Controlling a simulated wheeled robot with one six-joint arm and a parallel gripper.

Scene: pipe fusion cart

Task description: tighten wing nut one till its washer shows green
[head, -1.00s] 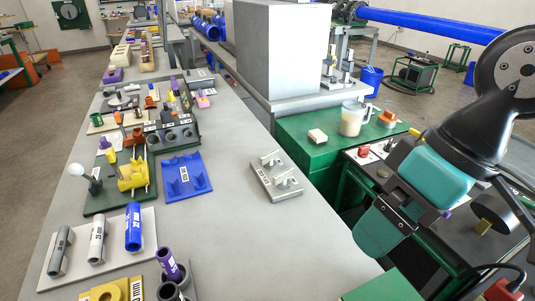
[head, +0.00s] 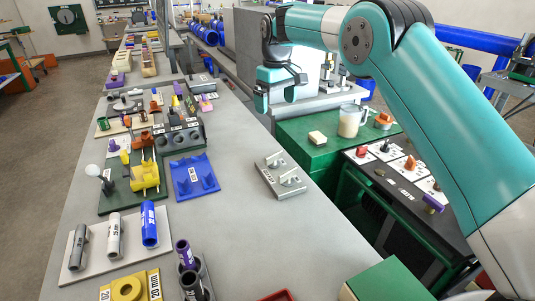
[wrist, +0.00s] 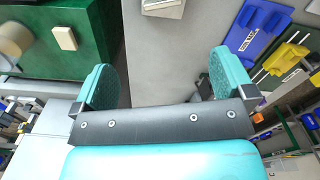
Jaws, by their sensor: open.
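My gripper (head: 277,98) hangs at the end of my raised arm, in front of the large grey box in the head view. In the wrist view my gripper (wrist: 167,80) has its two teal pads wide apart, with only bare floor and table between them. I cannot make out wing nut one or its washer for certain. A labelled grey plate (head: 270,184) on the bench carries two small metal fittings. Metal upright clamps (head: 342,78) stand on the back ledge, partly behind my arm. No green washer can be told at this size.
A green cabinet (head: 300,150) carries a pale block (head: 317,138), a beaker (head: 350,121) and an orange piece. A blue tray (head: 194,176) and several pipe fixtures fill the bench's left side. A control panel (head: 400,172) stands right.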

